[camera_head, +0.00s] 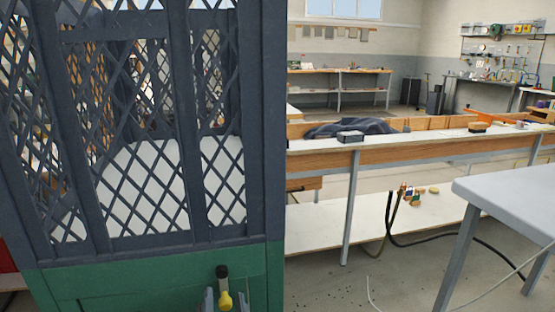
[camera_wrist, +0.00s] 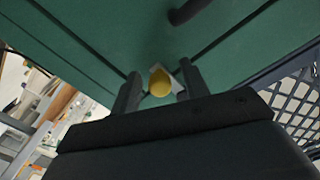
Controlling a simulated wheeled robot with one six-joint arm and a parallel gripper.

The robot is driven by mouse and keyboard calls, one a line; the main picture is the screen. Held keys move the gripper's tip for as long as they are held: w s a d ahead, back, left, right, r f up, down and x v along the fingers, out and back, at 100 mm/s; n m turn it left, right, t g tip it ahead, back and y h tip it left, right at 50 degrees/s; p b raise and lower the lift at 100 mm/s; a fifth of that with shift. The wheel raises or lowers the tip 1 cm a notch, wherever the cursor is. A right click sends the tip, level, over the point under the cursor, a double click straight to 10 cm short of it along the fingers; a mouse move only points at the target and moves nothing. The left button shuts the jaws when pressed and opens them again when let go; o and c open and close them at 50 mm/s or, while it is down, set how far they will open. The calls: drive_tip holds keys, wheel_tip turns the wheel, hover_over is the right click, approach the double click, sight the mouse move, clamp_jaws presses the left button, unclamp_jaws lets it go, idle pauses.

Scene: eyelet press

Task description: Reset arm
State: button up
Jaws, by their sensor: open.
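A yellow rounded knob (camera_head: 226,299) shows low on the front of the green press body (camera_head: 120,285), just below a short black piece (camera_head: 222,272). I cannot tell whether the two are one part. My gripper (camera_head: 226,306) shows at the bottom edge of the head view, one grey finger on each side of the knob. In the wrist view, the yellow knob (camera_wrist: 160,83) lies between the two dark, spread fingers, with a pale plate behind it. No grip on it shows. Whether either finger touches it is unclear.
A dark mesh guard (camera_head: 150,150) stands above the green body, with a large white shape behind it. To the right are a long wooden bench (camera_head: 430,145) and a grey table (camera_head: 510,190). A black hose (camera_head: 420,240) lies on the floor.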

drive_tip(key=shift+s, duration=0.1)
drive_tip(key=shift+p+v, duration=1.05)
drive_tip(key=shift+v, duration=4.25)
drive_tip(key=b+x, duration=0.2)
drive_tip(key=x, duration=0.8)
drive_tip(key=shift+f, duration=0.1)
drive_tip(key=shift+w, duration=0.5)
drive_tip(key=shift+d+r+n+p, duration=0.25)
drive_tip(key=shift+r+n+p, duration=0.05)
drive_tip(key=shift+n+p, duration=0.5)
drive_tip(key=shift+d+f+n+p, duration=0.1)
drive_tip(key=shift+d+n+p, duration=0.4)
drive_tip(key=shift+n, duration=0.6)
